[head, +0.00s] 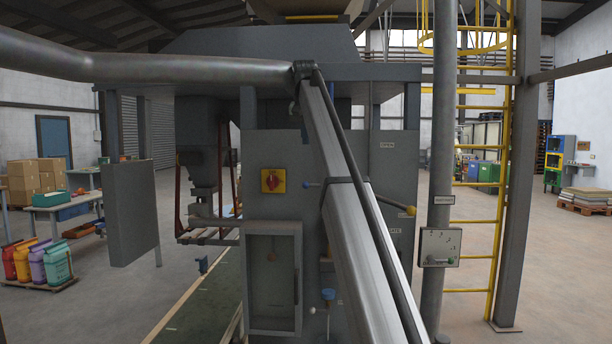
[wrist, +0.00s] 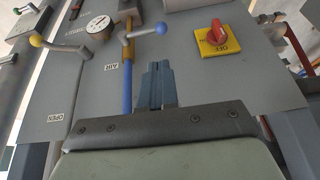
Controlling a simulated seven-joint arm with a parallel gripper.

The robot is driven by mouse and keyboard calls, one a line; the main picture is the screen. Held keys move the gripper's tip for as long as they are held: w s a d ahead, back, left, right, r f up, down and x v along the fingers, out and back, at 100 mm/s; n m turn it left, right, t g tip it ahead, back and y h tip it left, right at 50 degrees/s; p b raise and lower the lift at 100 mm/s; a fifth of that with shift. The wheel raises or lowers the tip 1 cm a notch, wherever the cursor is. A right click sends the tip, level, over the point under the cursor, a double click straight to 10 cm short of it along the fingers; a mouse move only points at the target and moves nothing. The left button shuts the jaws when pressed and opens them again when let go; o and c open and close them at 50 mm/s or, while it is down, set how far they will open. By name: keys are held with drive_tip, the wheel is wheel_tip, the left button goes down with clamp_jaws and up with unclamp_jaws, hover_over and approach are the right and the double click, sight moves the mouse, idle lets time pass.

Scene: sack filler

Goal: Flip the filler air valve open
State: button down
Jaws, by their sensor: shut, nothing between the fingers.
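In the head view the blue knob (head: 306,185) sticks out left of my arm, which hides the rest of the valve. My gripper (wrist: 153,68) is shut and empty, its fingertips pointing at the grey panel, near the lever but apparently apart from it.
A red rotary switch on a yellow plate (wrist: 215,37) is right of the lever in the wrist view. A yellow-knobbed lever (wrist: 37,40) and a gauge (wrist: 98,24) are on its left. In the head view a clear-fronted box (head: 273,277) projects below the switch (head: 272,181).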

sight(304, 185)
drive_tip(key=shift+f, duration=0.1)
drive_tip(key=x, duration=1.4)
drive_tip(key=shift+s+a+f, duration=0.2)
drive_tip(key=shift+a+f, duration=0.15)
drive_tip(key=shift+f, duration=0.2)
idle(0.7)
drive_tip(key=h, duration=0.1)
drive_tip(key=f+h, duration=0.1)
drive_tip(key=shift+a+f+n+h, duration=0.1)
drive_tip(key=shift+a+n+h, duration=0.15)
drive_tip(key=shift+n+h, duration=0.05)
drive_tip(key=d+f+n+t+h, duration=0.2)
drive_tip(key=d+f+h, duration=0.3)
drive_tip(key=f+h, duration=0.5)
drive_tip(key=shift+d+f+n+h, duration=0.15)
drive_tip(key=shift+n+h, duration=0.75)
drive_tip(key=shift+h, duration=0.7)
drive_tip(key=shift+d+f, duration=0.1)
